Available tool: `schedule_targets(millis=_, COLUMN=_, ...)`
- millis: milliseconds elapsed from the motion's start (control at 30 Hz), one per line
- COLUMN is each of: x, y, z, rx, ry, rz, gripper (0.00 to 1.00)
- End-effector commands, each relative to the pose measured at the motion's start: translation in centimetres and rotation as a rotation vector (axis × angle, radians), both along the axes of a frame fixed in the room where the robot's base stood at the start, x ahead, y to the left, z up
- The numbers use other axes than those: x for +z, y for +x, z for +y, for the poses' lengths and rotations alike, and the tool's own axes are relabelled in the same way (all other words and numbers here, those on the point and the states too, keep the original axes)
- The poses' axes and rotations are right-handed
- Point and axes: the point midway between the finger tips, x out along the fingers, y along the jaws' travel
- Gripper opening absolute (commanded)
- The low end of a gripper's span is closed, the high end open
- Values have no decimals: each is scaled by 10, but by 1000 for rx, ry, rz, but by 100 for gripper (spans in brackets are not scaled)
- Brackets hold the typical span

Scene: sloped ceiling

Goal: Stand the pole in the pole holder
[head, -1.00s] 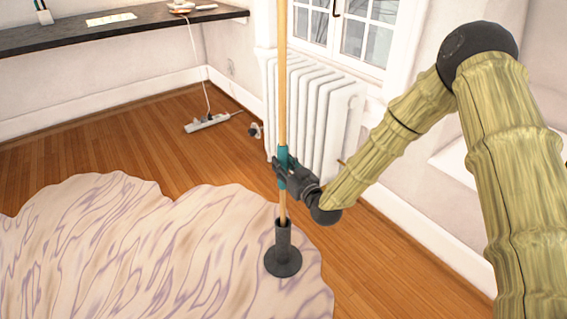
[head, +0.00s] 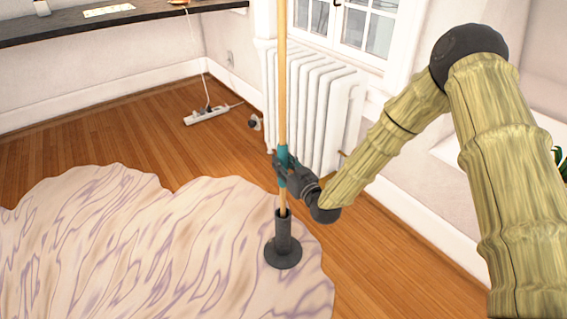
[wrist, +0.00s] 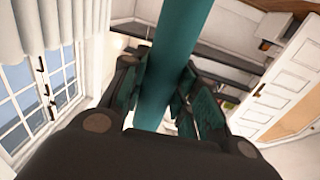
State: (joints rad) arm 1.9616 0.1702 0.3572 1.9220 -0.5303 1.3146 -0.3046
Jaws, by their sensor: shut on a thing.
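The pole (head: 282,95) is a long, thin wooden rod with a teal grip section, and it stands close to upright in the head view. My gripper (head: 284,171) is shut on the teal section, which also shows between the fingers in the wrist view (wrist: 172,65). The pole holder (head: 283,250) is a dark round base with a short upright tube, standing on the rug's right edge. The pole's lower end meets the top of the tube and appears to be inside it. How deep it sits is hidden by the tube wall.
A pale wavy-edged rug (head: 130,245) covers the floor at left. A white radiator (head: 315,105) and a window stand behind the pole. A power strip (head: 206,115) lies on the wooden floor. A dark shelf (head: 110,22) runs along the back wall.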

Motion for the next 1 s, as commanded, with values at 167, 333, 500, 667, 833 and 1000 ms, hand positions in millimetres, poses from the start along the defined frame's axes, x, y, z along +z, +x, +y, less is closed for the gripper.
schedule_targets(millis=167, x=1, y=0, z=0, rx=0, ry=1, rz=-1, gripper=55)
schedule_targets(millis=333, x=1, y=0, z=0, rx=0, ry=1, rz=-1, gripper=55)
schedule_targets(millis=500, x=-1, y=-1, z=-1, rx=0, ry=-1, rz=1, gripper=55)
schedule_targets(millis=667, x=0, y=-11, z=-7, rx=0, ry=0, rz=1, gripper=55)
schedule_targets(millis=833, x=-1, y=-34, z=-21, rx=-1, ry=0, rz=2, gripper=55)
schedule_targets(millis=1000, x=0, y=-62, z=-37, rx=-1, ry=1, rz=2, gripper=55)
